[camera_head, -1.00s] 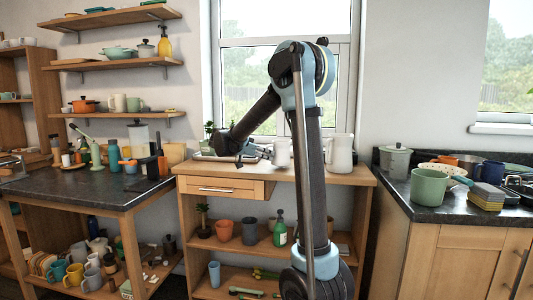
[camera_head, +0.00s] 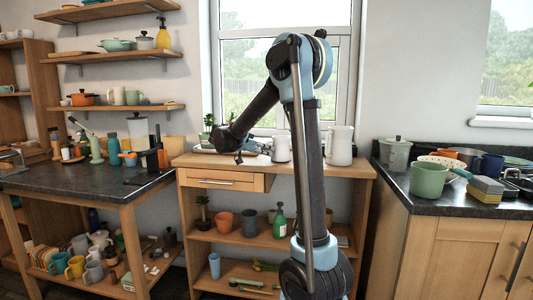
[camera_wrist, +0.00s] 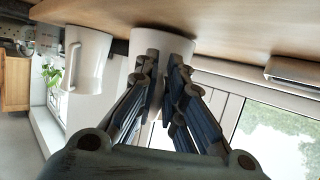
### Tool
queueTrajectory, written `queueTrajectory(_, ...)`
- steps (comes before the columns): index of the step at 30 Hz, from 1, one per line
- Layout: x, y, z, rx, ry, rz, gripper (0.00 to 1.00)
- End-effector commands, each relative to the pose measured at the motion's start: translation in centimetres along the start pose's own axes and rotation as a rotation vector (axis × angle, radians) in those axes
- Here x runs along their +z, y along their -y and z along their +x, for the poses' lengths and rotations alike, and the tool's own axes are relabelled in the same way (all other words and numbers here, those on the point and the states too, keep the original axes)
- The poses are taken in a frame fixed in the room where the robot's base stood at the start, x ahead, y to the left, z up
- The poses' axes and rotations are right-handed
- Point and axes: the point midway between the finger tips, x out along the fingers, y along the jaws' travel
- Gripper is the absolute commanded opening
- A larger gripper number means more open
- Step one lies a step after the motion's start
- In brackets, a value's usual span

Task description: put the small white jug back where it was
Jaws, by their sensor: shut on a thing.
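The small white jug (camera_head: 281,149) is upright at the wooden side table, just left of my arm's upright link. My gripper (camera_wrist: 164,68) is shut on it; in the wrist view, which is turned over, the jug (camera_wrist: 155,40) shows behind and between the fingers. Its base is at or very close to the tabletop; I cannot tell whether it touches. A larger white jug (camera_head: 339,146) stands on the same tabletop to the right. In the wrist view this other jug (camera_wrist: 88,60) is at the left, with its handle outward, apart from my gripper.
The wooden side table (camera_head: 230,166) stands under the window, with small plants (camera_head: 207,130) at its back left. A dark counter (camera_head: 460,208) with a green pot (camera_head: 429,180) is at the right. A crowded dark-topped table (camera_head: 70,178) is at the left.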

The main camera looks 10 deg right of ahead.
Motion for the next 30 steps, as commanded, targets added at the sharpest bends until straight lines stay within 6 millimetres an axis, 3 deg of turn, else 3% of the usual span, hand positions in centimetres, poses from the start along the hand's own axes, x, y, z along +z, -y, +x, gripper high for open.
queueTrajectory(9,0.5,0.1,0.1,-0.001,-0.001,0.000,0.00)
queueTrajectory(10,0.5,0.0,0.1,-0.001,-0.001,0.000,0.16)
queueTrajectory(12,0.5,0.1,0.1,-0.001,-0.001,0.000,0.32)
queueTrajectory(23,0.5,0.1,0.0,-0.001,0.000,-0.001,0.33)
queueTrajectory(30,0.5,0.1,-2.5,-0.004,0.000,-0.001,0.33)
